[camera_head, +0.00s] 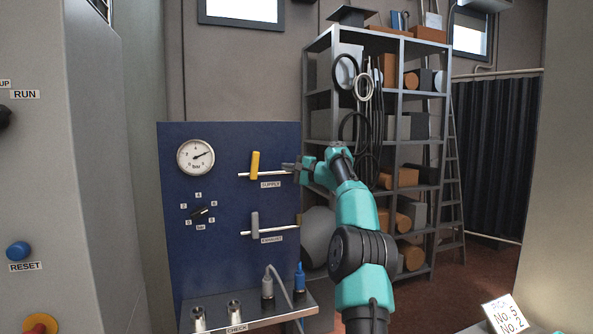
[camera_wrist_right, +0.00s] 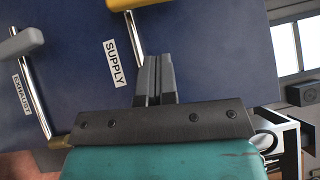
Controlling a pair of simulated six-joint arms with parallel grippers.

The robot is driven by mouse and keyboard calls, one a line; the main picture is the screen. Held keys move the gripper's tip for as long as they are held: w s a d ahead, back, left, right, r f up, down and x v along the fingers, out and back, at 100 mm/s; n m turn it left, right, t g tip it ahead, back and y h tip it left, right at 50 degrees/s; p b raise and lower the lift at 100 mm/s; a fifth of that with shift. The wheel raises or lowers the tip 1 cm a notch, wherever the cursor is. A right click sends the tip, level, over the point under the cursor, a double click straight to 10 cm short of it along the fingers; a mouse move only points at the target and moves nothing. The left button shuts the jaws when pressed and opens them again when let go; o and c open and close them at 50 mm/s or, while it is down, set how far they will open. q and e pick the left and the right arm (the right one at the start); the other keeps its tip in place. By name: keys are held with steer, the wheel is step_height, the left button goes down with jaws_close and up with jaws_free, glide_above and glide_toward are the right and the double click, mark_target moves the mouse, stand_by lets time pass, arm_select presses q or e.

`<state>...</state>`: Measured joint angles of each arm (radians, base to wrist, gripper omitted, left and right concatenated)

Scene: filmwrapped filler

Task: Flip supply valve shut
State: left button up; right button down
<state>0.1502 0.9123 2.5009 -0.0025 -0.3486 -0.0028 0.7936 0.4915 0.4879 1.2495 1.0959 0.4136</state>
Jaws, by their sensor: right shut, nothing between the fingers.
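The supply valve's yellow lever (camera_head: 255,165) stands nearly upright across its horizontal pipe on the blue panel (camera_head: 215,255), above the SUPPLY label (camera_head: 270,184). In the right wrist view part of the yellow lever (camera_wrist_right: 130,3) shows at the top edge, by the SUPPLY label (camera_wrist_right: 115,63). My right gripper (camera_head: 287,166) is just right of the lever, near the panel's right edge, apart from it. In the wrist view its fingers (camera_wrist_right: 154,75) are together with nothing between them. My left gripper is not in view.
A grey EXHAUST lever (camera_head: 255,224) stands upright below the supply valve. A pressure gauge (camera_head: 196,157) and a selector knob (camera_head: 202,211) are on the panel's left. A ledge (camera_head: 240,322) with sockets and plugs runs below. Shelving (camera_head: 398,130) stands behind my right arm.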

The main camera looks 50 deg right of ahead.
steer(key=shift+x, duration=2)
steer(key=shift+w+a+r, duration=0.15)
steer(key=shift+w+a, duration=0.35)
steer(key=shift+a, duration=0.3)
steer(key=shift+w+a+r, duration=0.15)
steer(key=shift+w+a, duration=0.4)
steer(key=shift+a, duration=0.25)
steer(key=shift+w+a+r, duration=0.3)
steer(key=shift+a+r, duration=0.05)
steer(key=shift+a, duration=0.2)
steer(key=shift+s+d, duration=0.4)
steer(key=shift+d, duration=0.25)
steer(key=shift+s+d, duration=0.4)
steer(key=shift+d, duration=0.3)
steer(key=d+r+v, duration=0.1)
steer(key=v, duration=1)
